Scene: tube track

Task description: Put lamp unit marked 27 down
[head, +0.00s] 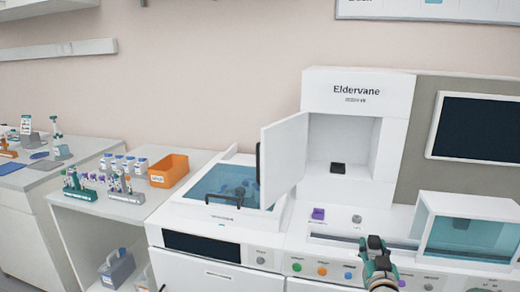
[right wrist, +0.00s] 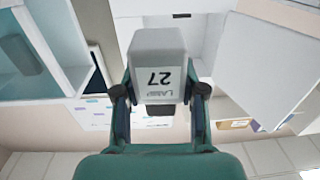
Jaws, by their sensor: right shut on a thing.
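The lamp unit marked 27 (right wrist: 158,72) is a light grey block with a white label and a dark base piece; the label reads upside down in the right wrist view. My right gripper (right wrist: 160,95) is shut on it, one finger on each side. In the head view my right gripper (head: 375,245) is above the front of the white machine, at lower right. I cannot make out the lamp unit clearly there. My left gripper is not in view.
The white Eldervane machine (head: 315,88) has its compartment door (head: 285,160) swung open to the left. A small black block (head: 337,168) sits inside. A blue-windowed box (head: 470,235) stands to the right. An orange bin (head: 168,171) and tube racks (head: 80,190) stand at left.

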